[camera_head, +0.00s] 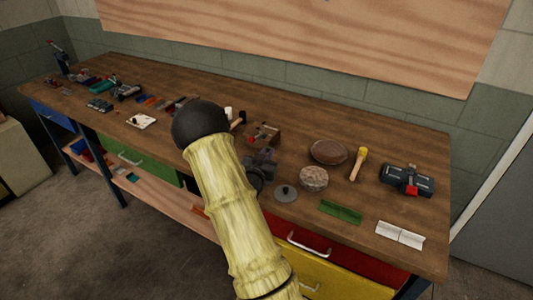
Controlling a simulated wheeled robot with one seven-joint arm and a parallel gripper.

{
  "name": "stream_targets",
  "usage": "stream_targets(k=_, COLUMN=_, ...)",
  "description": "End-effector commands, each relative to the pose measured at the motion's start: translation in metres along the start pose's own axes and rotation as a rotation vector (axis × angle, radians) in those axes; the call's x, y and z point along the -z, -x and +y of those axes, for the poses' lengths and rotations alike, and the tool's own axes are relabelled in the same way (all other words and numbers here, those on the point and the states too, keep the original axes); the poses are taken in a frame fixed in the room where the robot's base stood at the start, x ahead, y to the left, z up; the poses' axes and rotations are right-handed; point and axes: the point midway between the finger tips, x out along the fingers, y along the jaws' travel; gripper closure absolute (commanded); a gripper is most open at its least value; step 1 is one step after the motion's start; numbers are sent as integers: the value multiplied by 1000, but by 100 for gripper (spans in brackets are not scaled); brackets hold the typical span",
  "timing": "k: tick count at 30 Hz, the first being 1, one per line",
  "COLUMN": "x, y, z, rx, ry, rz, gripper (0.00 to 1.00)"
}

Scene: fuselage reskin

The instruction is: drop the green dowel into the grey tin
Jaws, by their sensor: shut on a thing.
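My own arm, pale and bamboo-patterned with a black rounded joint, fills the lower middle of the head view and covers part of the bench. A dark jointed shape (260,168) shows just right of the arm at the bench's front edge. It may be part of my wrist or gripper, but I cannot make out fingers. I cannot make out the green dowel; it may be hidden behind the arm. No grey tin can be told for certain. A flat grey disc with a small knob (286,193) lies right of the dark shape.
The long wooden bench (405,205) carries a brown round dish (328,152), a stone-like round block (313,178), a yellow-headed mallet (358,163), a dark case (406,180), a green angled piece (341,212) and a white one (399,235). Several small tools crowd the left end. Drawers sit below.

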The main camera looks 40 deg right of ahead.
Motion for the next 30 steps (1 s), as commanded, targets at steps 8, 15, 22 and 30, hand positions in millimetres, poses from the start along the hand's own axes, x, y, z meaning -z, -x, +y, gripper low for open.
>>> stream_targets(k=8, x=1, y=0, z=0, rx=0, ry=0, rz=0, gripper=62)
stream_targets(k=15, x=0, y=0, z=0, rx=0, ry=0, rz=0, gripper=62)
stream_targets(k=22, x=-1, y=13, z=-1, rx=2, ry=0, rz=-1, gripper=62)
stream_targets(k=30, x=-2, y=61, z=-1, rx=3, ry=2, rz=-1, gripper=62)
